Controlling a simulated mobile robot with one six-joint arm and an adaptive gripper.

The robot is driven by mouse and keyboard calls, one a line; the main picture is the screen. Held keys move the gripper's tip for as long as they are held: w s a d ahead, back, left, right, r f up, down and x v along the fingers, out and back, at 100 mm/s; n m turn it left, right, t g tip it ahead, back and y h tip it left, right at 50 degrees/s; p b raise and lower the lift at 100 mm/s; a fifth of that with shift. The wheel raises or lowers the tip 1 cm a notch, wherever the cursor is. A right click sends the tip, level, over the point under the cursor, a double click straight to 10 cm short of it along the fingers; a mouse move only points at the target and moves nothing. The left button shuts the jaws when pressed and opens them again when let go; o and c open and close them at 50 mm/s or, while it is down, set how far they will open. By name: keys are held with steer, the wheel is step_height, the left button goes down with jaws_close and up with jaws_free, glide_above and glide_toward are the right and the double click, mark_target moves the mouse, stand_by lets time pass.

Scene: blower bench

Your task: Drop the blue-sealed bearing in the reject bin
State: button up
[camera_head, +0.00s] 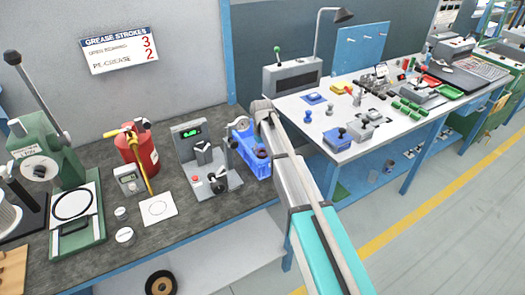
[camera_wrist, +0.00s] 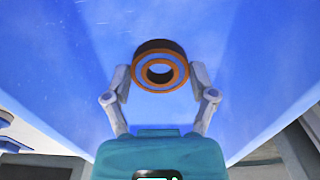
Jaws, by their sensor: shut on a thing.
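In the wrist view my gripper (camera_wrist: 160,80) is shut on a ring-shaped bearing (camera_wrist: 160,56), one fingertip on each side. My arm passes just right of the bin, and my fingers cannot be made out there.
A grey fixture with a green display (camera_head: 192,133) stands left of the bin. A red canister (camera_head: 137,152), a small gauge (camera_head: 129,178) and a green press (camera_head: 40,150) stand farther left. A white table (camera_head: 330,100) with several coloured parts is at the right.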

steer(key=shift+f, duration=0.1)
steer(key=o, duration=1)
steer(key=shift+r, duration=0.2)
step_height(320, 180, up, 12)
steer(key=p, duration=1.2)
stand_by(0.6)
steer(key=s+d+m, duration=0.6)
steer(key=s+d, duration=1.7)
steer(key=s, duration=0.2)
steer(key=shift+s+d+m, duration=0.25)
steer(key=shift+s+m, duration=0.15)
